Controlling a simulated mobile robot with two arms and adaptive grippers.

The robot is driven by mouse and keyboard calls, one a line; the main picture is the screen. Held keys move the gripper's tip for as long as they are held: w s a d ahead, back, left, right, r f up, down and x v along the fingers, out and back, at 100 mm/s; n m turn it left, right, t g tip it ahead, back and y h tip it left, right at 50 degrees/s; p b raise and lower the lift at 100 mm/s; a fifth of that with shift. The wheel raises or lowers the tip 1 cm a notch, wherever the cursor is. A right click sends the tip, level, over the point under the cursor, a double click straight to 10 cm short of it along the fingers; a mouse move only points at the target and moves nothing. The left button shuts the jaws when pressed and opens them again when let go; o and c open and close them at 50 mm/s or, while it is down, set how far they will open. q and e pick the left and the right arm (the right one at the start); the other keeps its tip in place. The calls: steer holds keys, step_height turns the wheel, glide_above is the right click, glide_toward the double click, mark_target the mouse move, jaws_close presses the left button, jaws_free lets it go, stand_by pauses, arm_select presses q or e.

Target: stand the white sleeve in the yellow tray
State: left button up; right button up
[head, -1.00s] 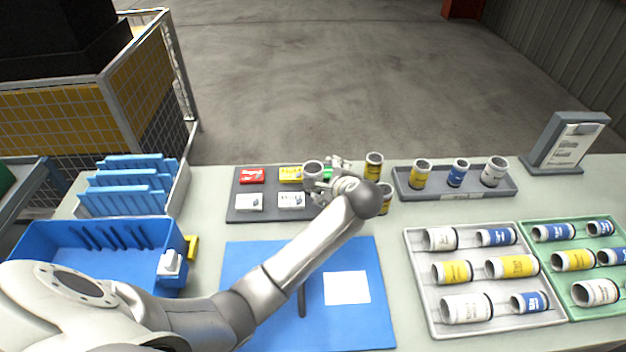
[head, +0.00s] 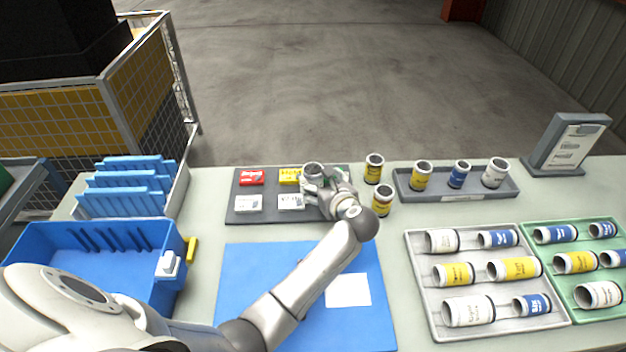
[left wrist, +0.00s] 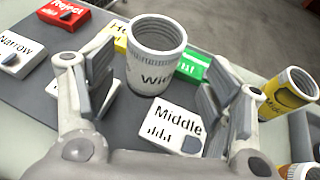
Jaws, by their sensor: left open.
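A white sleeve marked "Wide" (head: 313,170) stands upright on the dark grey mat (head: 240,215). In the left wrist view the white sleeve (left wrist: 156,50) stands ahead of my left gripper (left wrist: 152,92), whose two fingers are spread wide with empty space between them. In the head view my left gripper (head: 322,182) is at the sleeve's near right side and hides its lower part. I cannot tell whether they touch. No tray that is clearly yellow shows in these views. My right gripper is not in view.
Label blocks lie around the sleeve: red "Reject" (left wrist: 64,13), green (left wrist: 193,66) and white "Middle" (left wrist: 172,128). Two yellow sleeves (head: 374,168) (head: 382,201) stand just right of the mat. A grey rack (head: 460,196), silver tray (head: 420,290) and green tray (head: 566,300) hold sleeves.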

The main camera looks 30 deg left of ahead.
mark_target(317, 181)
arm_select(q)
steer(key=x, duration=0.4)
steer(key=shift+s+a+f, duration=0.1)
steer(key=shift+s+a, duration=0.15)
steer(key=shift+a, duration=0.1)
steer(key=shift+w+a+f, duration=0.2)
steer(key=shift+w+a, duration=0.1)
steer(key=c, duration=1.4)
steer(key=shift+r, duration=0.1)
steer(key=shift+c, duration=0.8)
steer(key=shift+r, duration=0.15)
